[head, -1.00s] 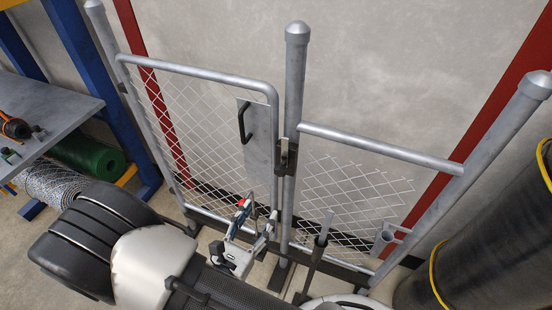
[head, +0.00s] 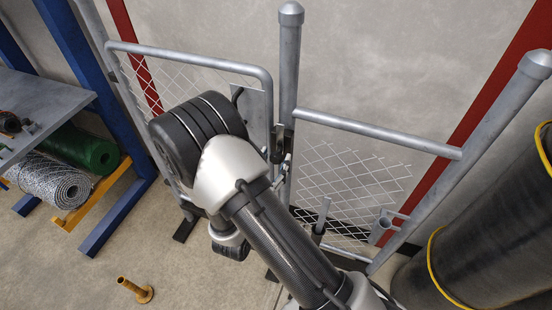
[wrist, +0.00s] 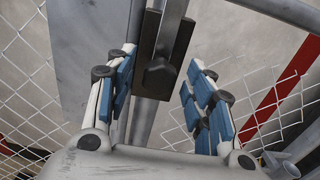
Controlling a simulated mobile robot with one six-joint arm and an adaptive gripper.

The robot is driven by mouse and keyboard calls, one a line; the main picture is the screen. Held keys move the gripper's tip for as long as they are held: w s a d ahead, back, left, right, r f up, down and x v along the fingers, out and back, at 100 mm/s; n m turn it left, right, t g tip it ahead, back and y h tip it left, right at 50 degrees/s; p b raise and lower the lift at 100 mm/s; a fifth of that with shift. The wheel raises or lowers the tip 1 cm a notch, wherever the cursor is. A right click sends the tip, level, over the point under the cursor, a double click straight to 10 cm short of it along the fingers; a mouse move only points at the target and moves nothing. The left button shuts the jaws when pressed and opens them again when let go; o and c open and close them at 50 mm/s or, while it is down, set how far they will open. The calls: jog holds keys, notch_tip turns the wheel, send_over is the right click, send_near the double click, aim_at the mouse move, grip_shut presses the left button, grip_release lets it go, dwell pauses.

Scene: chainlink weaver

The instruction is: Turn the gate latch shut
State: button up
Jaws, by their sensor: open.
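The gate latch (wrist: 159,75) is a dark metal piece with a rounded tab on a dark plate, between the grey gate leaf and the post. In the head view the latch (head: 280,138) sits on the middle post (head: 289,75), just above my arm. My gripper (wrist: 162,64) is open, with blue-padded fingers on either side of the latch in the wrist view. Nothing is visibly held, and I cannot tell whether the fingers touch the latch. In the head view my arm hides most of the gripper. The gate leaf (head: 190,60) stands left of the post.
A fixed mesh panel (head: 350,180) with a top rail fills the right side. A large black roll (head: 490,240) stands at the right. A shelf rack with green (head: 85,150) and wire mesh rolls (head: 50,185) is at the left. A brass-coloured piece (head: 135,290) stands on the floor.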

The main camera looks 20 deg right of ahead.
jog(key=shift+x, duration=0.95)
grip_shut()
